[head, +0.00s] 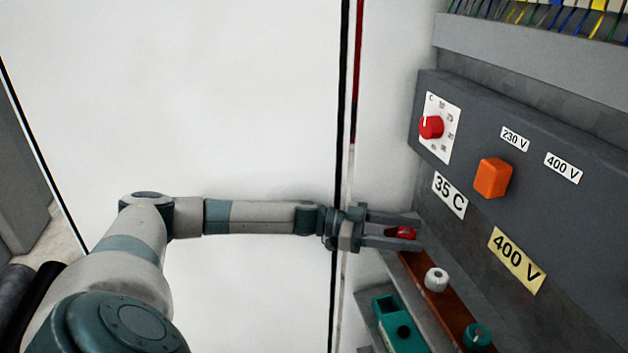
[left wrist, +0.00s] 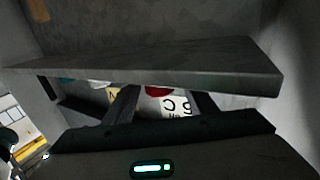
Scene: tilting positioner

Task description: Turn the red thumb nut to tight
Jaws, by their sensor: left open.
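The red thumb nut (head: 406,232) sits at the far end of a brown bar (head: 414,268), in a row with a white nut (head: 436,279) and a teal nut (head: 477,337). My left gripper (head: 418,232) reaches in from the left, open, with one finger on each side of the red nut. I cannot tell whether either finger touches it. In the left wrist view the red nut (left wrist: 158,91) shows between the two fingers (left wrist: 165,95), partly hidden by a grey ledge (left wrist: 150,72). How tight the nut is cannot be seen. My right gripper is out of view.
A dark panel (head: 470,110) at the right carries a red dial knob (head: 431,127) and an orange switch (head: 492,178). Labels 35 C (head: 450,194) and 400 V (head: 517,260) are below. A teal block (head: 398,322) stands left of the bar. A white wall fills the left.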

